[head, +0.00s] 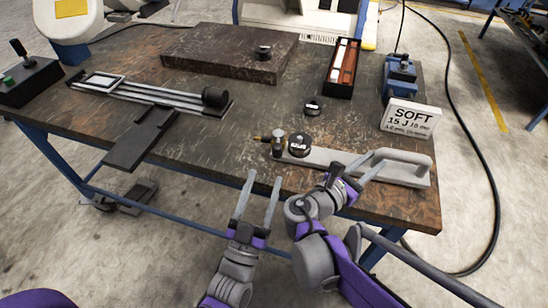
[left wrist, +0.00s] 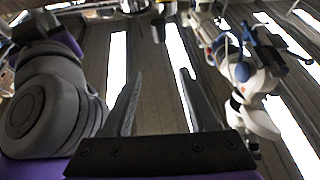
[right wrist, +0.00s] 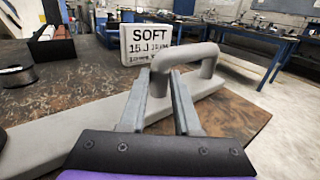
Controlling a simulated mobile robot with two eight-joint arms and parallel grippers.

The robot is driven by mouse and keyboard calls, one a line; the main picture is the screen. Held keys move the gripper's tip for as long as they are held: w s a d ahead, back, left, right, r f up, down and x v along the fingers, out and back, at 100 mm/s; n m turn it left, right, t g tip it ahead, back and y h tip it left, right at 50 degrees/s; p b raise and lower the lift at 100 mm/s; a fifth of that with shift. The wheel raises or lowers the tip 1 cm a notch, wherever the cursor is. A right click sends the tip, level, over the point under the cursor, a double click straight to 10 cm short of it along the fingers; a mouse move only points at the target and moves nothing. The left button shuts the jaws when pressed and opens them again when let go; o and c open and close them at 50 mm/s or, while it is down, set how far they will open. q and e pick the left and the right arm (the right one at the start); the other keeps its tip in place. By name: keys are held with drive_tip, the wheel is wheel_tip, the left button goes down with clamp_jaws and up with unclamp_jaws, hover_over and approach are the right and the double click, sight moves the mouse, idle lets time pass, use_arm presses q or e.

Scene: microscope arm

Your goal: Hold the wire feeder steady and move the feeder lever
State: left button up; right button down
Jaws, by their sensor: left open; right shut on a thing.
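A long light-grey bar (head: 340,162), seemingly the wire feeder, lies along the table's front right edge; the right wrist view shows it too (right wrist: 70,127). It has a raised loop handle (right wrist: 212,62) at its right end. A small brass-tipped fitting (head: 278,143) and a round black dial (head: 299,145) are at its left end. I cannot tell which part is the lever. My right gripper (right wrist: 160,78) is shut on the near leg of the handle. My left gripper (head: 263,180) is open and empty, in front of the table edge, apart from the bar.
A white sign reading SOFT (head: 410,118) stands behind the handle. A blue device (head: 400,75), a black box with red and white contents (head: 342,67) and a small black disc (head: 314,106) are further back. A slotted rail (head: 150,98) lies at left.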

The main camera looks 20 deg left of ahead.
sight(274, 151)
use_arm(q)
drive_tip(key=a+r+m+g+h, duration=0.1)
drive_tip(key=a+m+g+h, duration=0.3)
drive_tip(key=g+h, duration=0.15)
drive_tip(key=shift+n+g, duration=0.3)
drive_tip(key=shift+g, duration=0.15)
drive_tip(key=x, duration=1.1)
drive_tip(key=shift+d+r, duration=0.1)
drive_tip(key=shift+d, duration=0.05)
clamp_jaws()
